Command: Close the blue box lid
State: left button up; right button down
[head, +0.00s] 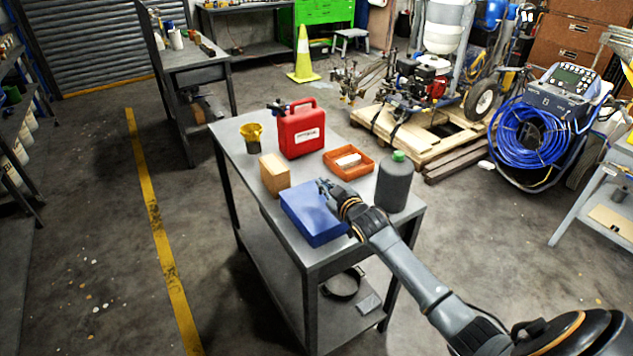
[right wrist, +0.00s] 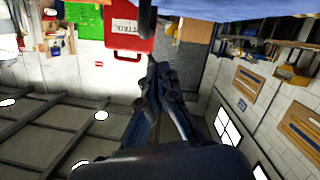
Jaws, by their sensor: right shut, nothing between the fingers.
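The blue box (head: 312,214) sits near the front edge of the grey metal table. Its flat blue top faces up and looks lowered over the box; whether it is fully flush I cannot tell. My right gripper (head: 325,187) is at the top's far right edge, its arm reaching in from the lower right. It is shut and empty; I cannot tell whether it touches the lid. My left gripper is not in view.
On the table (head: 228,150) stand a red can (head: 301,132), a yellow-topped dark cup (head: 252,138), a tan block (head: 274,174), an orange tray (head: 349,162) with a white item, and a dark green-capped bottle (head: 393,184) close to my right arm.

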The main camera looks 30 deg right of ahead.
jog(key=shift+d+f+m, duration=0.5)
jog(key=shift+f, duration=0.15)
jog(key=shift+d+f+b, duration=0.35)
jog(key=shift+f+b, duration=0.2)
jog(key=shift+f, duration=0.05)
